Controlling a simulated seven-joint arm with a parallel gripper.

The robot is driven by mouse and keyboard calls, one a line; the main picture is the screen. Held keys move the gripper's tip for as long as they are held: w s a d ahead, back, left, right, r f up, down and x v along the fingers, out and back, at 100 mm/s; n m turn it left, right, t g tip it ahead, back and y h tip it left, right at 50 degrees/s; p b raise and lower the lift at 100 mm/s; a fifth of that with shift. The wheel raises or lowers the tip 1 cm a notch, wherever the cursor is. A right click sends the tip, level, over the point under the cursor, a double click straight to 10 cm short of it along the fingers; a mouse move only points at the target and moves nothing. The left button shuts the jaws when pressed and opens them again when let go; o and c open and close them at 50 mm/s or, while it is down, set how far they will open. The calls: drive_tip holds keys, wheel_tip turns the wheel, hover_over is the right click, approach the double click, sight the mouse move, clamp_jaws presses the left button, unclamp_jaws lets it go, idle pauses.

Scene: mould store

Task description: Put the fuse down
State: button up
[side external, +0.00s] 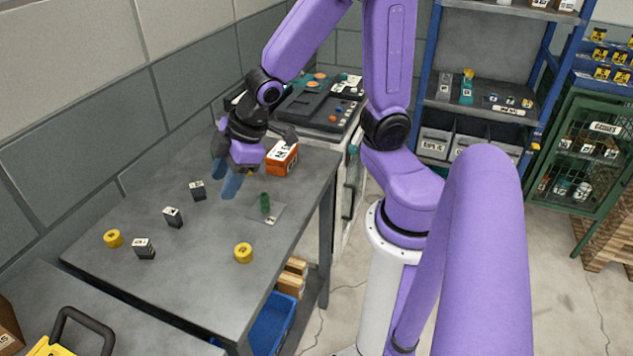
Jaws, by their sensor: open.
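A small dark green cylinder, which looks like the fuse (265,203), stands upright on a thin grey plate (277,213) near the right edge of the grey table. My gripper (226,177) is over the table, to the left of and above the green cylinder, with its blue fingertips pointing down. The gripper is open, and nothing shows between its fingers. The gripper is apart from the cylinder.
An orange box (281,160) stands close to the right of my gripper. Several small black blocks with white labels (173,217) and two yellow rolls (243,253) stand on the table (195,270). A wall bounds the left side.

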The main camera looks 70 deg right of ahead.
drive_tip(key=s+r+n+g+h, duration=0.1)
drive_tip(key=s+g, duration=0.1)
drive_tip(key=s, duration=0.7)
drive_tip(key=s+d+r+n+g, duration=0.1)
drive_tip(key=s+g, duration=0.1)
drive_tip(key=s, duration=0.6)
drive_tip(key=shift+s+r+g+h, duration=0.3)
drive_tip(key=shift+s+r+h, duration=0.05)
drive_tip(key=shift+s+h, duration=0.05)
